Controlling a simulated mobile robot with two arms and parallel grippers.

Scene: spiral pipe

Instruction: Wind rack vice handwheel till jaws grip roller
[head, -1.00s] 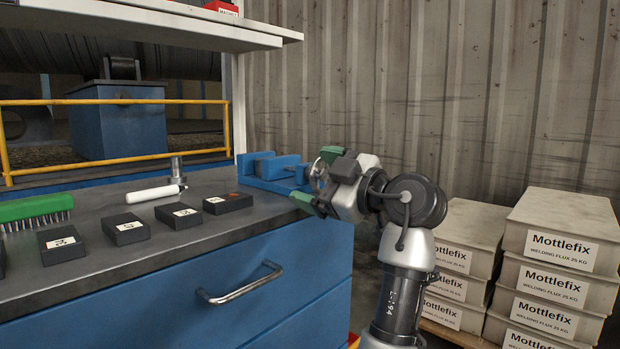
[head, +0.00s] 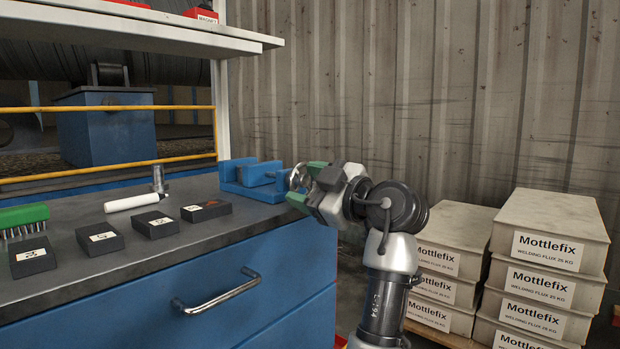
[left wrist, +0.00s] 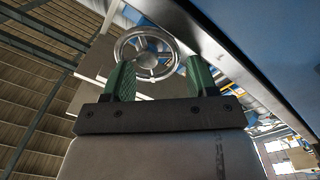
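The blue rack vice (head: 262,183) sits at the bench's back right corner. Its metal handwheel (head: 298,178) faces right, towards my left gripper (head: 306,184); it also shows in the left wrist view (left wrist: 147,52), a spoked ring. In that view the two green fingers of my left gripper (left wrist: 160,78) stand apart at the wheel, near its rim. Whether they touch it I cannot tell. An upright metal cylinder (head: 158,181) stands left of the vice. My right gripper is out of view.
On the grey bench top (head: 120,250) lie several black labelled blocks (head: 99,237), a white rod (head: 131,202) and a green brush (head: 23,215). A shelf (head: 190,30) hangs above. Stacked Mottlefix boxes (head: 549,250) stand right of my arm.

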